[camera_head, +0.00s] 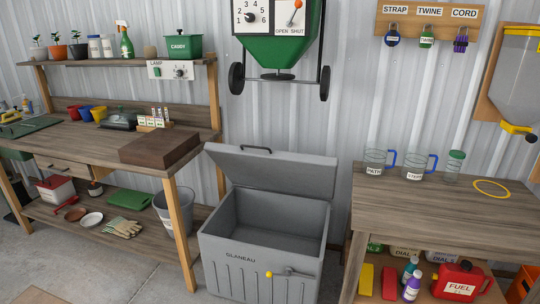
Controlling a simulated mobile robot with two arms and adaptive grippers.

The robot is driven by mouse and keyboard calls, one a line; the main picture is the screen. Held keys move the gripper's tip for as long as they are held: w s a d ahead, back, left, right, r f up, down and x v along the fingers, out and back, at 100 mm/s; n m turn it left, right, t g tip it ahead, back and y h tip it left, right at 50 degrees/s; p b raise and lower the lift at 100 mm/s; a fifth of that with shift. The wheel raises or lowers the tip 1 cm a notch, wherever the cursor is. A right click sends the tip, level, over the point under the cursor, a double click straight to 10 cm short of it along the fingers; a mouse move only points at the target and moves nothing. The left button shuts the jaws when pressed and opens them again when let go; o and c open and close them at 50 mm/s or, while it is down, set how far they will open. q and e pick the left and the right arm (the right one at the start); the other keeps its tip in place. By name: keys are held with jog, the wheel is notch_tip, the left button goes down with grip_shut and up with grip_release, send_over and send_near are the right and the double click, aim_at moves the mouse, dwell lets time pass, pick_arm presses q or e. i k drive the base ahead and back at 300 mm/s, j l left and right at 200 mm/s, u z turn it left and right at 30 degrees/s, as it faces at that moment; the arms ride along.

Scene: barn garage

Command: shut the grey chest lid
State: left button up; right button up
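The grey chest (264,248) stands on the floor between the two wooden benches. It looks empty inside as far as I can see. Its grey lid (272,170) is open, tilted up and back toward the wall, with a dark handle on its upper edge. Neither of my grippers shows in the head view.
The left workbench (60,147) comes close to the chest's left side, with a brown block (158,149) at its near corner. The right bench (440,210) stands close on the right. A green wheeled hopper (278,50) hangs above and behind the lid.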

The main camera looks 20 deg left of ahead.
aim_at(304, 174)
jog(key=i+l+u, duration=0.15)
jog(key=i, duration=0.3)
jog(key=i+l+u, duration=0.15)
jog(key=i, duration=0.35)
